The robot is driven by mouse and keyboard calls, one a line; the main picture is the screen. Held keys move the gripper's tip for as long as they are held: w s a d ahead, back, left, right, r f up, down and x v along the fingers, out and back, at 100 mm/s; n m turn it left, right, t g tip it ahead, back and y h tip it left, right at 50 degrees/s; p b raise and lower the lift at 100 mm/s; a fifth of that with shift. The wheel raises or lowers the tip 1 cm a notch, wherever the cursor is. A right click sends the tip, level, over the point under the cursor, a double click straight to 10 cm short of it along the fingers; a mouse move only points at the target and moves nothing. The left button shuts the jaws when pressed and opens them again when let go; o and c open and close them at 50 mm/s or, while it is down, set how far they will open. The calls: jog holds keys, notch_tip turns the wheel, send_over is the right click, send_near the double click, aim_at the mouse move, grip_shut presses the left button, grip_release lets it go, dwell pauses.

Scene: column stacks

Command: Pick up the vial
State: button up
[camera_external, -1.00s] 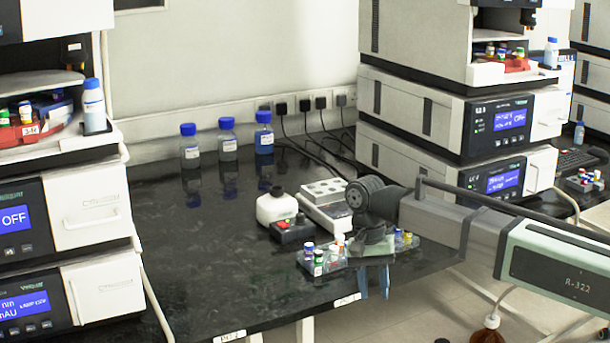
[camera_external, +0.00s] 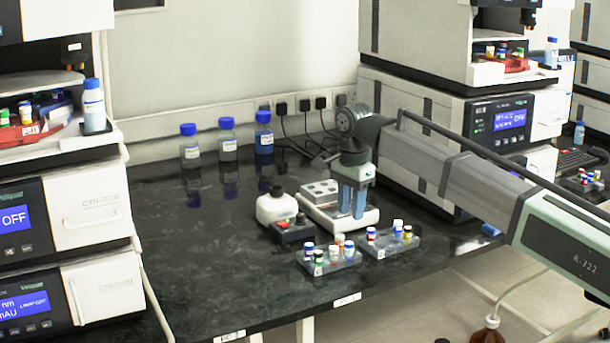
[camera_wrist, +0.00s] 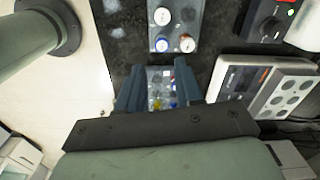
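Several small vials with coloured caps stand in two clear racks near the table's front edge. The left rack (camera_external: 345,266) holds blue-, green-, white- and orange-capped vials; the right rack (camera_external: 383,252) holds vials with red, blue, white and orange caps. My gripper (camera_external: 351,215) points down with its blue fingers above and behind the racks, in front of the white block device. In the wrist view my gripper (camera_wrist: 158,75) has its fingers apart, with one rack visible beyond the gap and another rack (camera_wrist: 164,44) further up. No vial is held between the fingers.
Blue-capped bottles (camera_external: 228,145) stand near the wall. The table's left part is clear.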

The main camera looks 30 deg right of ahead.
aim_at(349, 243)
jog(key=shift+w+a+f, duration=0.1)
jog(key=shift+w+f, duration=0.05)
jog(key=shift+f, duration=4.2)
grip_shut()
